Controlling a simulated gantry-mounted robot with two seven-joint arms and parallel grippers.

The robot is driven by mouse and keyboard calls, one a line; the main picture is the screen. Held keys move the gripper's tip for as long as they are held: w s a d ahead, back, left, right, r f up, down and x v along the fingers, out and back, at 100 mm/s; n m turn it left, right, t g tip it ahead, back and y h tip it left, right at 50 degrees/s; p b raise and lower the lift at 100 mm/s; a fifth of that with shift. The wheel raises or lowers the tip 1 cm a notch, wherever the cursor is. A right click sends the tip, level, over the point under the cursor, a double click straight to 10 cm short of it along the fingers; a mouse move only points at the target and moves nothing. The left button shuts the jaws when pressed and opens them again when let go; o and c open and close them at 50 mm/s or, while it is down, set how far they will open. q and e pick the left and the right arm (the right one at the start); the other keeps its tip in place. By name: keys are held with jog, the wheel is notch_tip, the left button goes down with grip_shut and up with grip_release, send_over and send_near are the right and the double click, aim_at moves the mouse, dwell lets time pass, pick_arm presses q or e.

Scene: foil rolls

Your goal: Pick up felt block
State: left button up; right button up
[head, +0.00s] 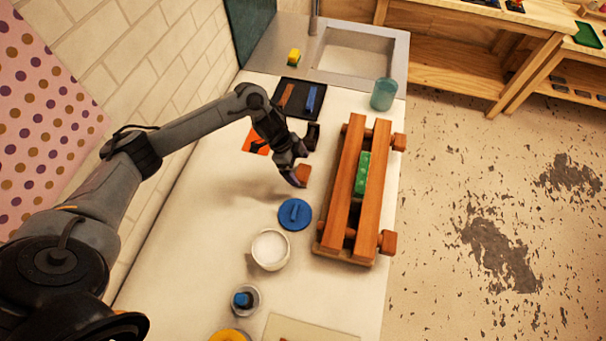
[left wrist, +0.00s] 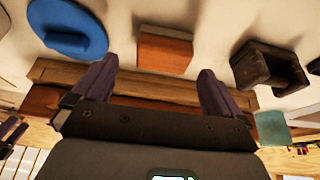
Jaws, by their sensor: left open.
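A small orange-brown block (head: 303,173) with a paler face lies on the white worktop, left of the wooden rail frame; I take it for the felt block. It also shows in the left wrist view (left wrist: 165,52), beyond the fingertips and roughly centred between them. My left gripper (head: 297,165) is open and empty, close above the block in the head view. Its two fingers also show apart in the left wrist view (left wrist: 158,68). I cannot tell whether they touch the block. My right gripper is in neither view.
The wooden rail frame (head: 343,185) holds a green block (head: 362,172) and stands along the right edge. A black piece (head: 312,136) is behind the gripper. A blue lid (head: 295,214) and white bowl (head: 270,250) are nearer.

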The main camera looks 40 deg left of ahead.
aim_at(302, 172)
pick_arm(q)
jog(key=shift+x, duration=2.4)
jog(key=shift+w+a, duration=0.1)
jog(key=shift+a, duration=0.05)
jog(key=c, duration=1)
jog(key=shift+r, duration=5.05)
jog(key=shift+c, duration=0.2)
jog(key=o, duration=0.5)
jog(key=c, duration=0.4)
jog(key=shift+o, duration=0.2)
jog(key=shift+p, duration=0.35)
